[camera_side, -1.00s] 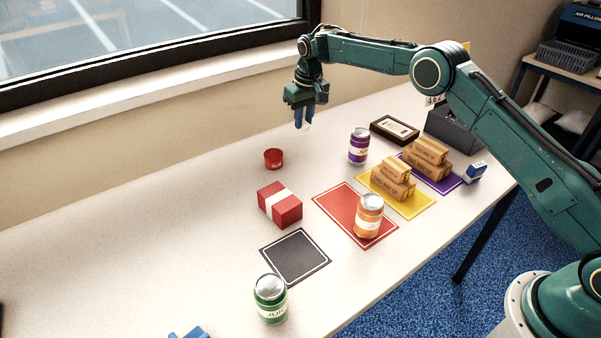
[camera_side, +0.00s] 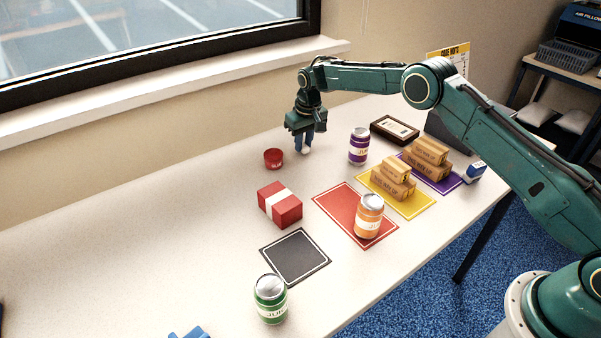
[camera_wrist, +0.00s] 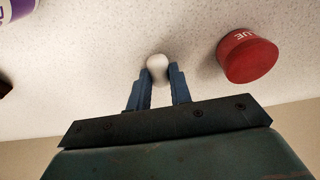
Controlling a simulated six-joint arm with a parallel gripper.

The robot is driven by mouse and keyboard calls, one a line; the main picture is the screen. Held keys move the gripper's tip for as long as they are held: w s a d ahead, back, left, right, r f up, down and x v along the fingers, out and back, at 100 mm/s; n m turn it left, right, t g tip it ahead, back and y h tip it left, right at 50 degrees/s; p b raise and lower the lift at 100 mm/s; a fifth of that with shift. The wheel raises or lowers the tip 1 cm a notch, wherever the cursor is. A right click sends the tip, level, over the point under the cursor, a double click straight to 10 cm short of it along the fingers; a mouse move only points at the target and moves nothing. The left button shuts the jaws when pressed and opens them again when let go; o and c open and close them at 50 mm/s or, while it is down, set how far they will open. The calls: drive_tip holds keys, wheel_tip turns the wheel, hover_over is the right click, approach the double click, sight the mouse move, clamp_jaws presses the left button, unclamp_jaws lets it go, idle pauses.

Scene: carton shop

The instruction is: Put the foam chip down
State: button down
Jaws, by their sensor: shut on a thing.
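The foam chip is a small white rounded piece (camera_wrist: 157,68) between the blue fingertips in the wrist view. In the side view the white chip (camera_side: 305,150) shows at the bottom of the fingers, close to the table top. My gripper (camera_side: 303,144) is shut on it and points down. My gripper also shows in the wrist view (camera_wrist: 158,80). I cannot tell whether the chip touches the table.
A red glue pot (camera_side: 273,159) stands close by on the left, and a purple can (camera_side: 358,146) on the right. A red box (camera_side: 280,204) lies nearer the camera. Bare table (camera_side: 180,215) is free to the left.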

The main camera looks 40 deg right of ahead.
sight(307, 148)
drive_tip(key=shift+f, duration=0.35)
drive_tip(key=c, duration=1.3)
unclamp_jaws()
drive_tip(key=shift+r, duration=0.15)
drive_tip(key=r, duration=0.4)
drive_tip(key=s+r, duration=0.1)
drive_tip(key=r, duration=0.7)
drive_tip(key=shift+s, duration=0.35)
drive_tip(key=shift+r, duration=0.1)
